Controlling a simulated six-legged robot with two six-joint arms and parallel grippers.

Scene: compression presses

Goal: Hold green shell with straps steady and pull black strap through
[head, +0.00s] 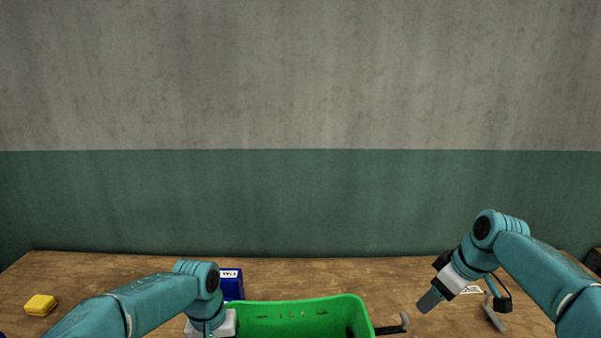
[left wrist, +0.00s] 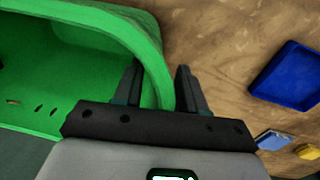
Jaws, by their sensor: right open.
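The green shell (head: 300,318) is an open bin-like form at the bottom middle of the head view, with slots in its wall. A black strap (head: 388,330) with a grey end sticks out from its right side. My left gripper (left wrist: 158,66) straddles the shell's rim (left wrist: 150,38) in the left wrist view, one finger on each side. Bare wood shows between the right-hand finger and the rim, so a firm grip is unclear. My right gripper (head: 428,301) is open and empty, above and right of the strap, apart from it. The shell's lower part is out of frame.
A blue box (head: 232,284) with a white label stands behind the shell's left end. A yellow block (head: 40,305) lies at far left. The table's back middle is clear.

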